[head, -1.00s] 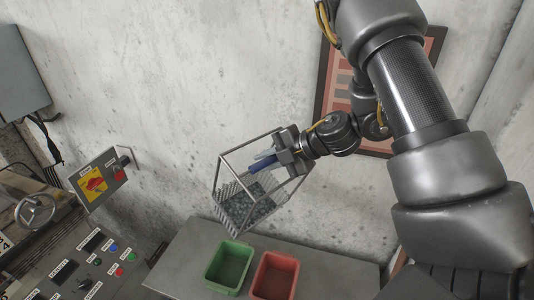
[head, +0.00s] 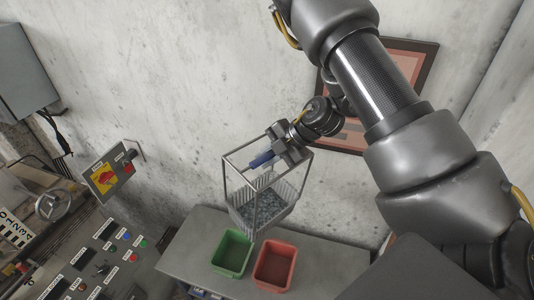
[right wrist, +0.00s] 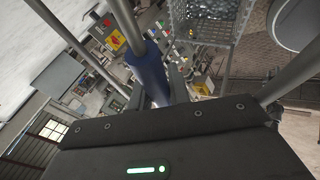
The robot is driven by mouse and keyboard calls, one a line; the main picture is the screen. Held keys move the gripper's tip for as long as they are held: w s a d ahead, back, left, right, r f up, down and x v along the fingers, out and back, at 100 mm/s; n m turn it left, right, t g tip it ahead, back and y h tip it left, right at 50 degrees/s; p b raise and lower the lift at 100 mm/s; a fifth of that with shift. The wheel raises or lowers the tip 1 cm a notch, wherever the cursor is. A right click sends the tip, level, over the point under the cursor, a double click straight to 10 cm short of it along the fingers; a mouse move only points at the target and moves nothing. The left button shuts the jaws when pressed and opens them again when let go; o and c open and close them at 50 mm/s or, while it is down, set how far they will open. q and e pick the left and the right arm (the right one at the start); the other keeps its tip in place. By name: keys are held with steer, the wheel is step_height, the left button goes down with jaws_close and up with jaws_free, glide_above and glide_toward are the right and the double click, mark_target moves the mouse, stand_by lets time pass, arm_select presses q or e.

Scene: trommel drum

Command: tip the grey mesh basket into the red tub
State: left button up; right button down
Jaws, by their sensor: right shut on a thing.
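The grey mesh basket (head: 257,212) hangs below my right gripper (head: 266,158) in the head view, with grey lumps (head: 258,206) lying inside it. My right gripper is shut on the basket's blue handle grip (head: 261,160); the blue grip (right wrist: 150,75) and part of the mesh (right wrist: 207,28) also show in the right wrist view. The basket is close to upright, above the back of the bench. The red tub (head: 275,266) stands on the bench in front of the basket and looks empty. My left gripper is not in view.
A green tub (head: 232,252) stands just left of the red tub on the grey bench (head: 330,264). A control panel (head: 100,268) and a switch box (head: 108,178) are at the left. The wall is close behind the basket.

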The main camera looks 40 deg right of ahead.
mark_target(254, 163)
steer(key=shift+s+a+r+p, duration=0.6)
steer(key=shift+s+a+r, duration=0.15)
steer(key=shift+a+r, duration=0.3)
steer(key=shift+s+a+r+p, duration=0.55)
steer(key=shift+s+a+r, duration=0.2)
steer(key=shift+a+r, duration=0.25)
steer(key=s+a+f+n+g+y+b, duration=0.1)
steer(key=a+f+b, duration=0.2)
steer(key=f, duration=0.3)
steer(key=s+a+f+n+b, duration=0.1)
steer(key=a+f+b, duration=0.25)
steer(key=f, duration=0.35)
step_height(254, 163, up, 7)
steer(key=d+p, duration=0.1)
steer(key=p, duration=0.3)
steer(key=shift+f+p, duration=0.15)
steer(key=shift+p, duration=0.15)
steer(key=shift+f, duration=0.1)
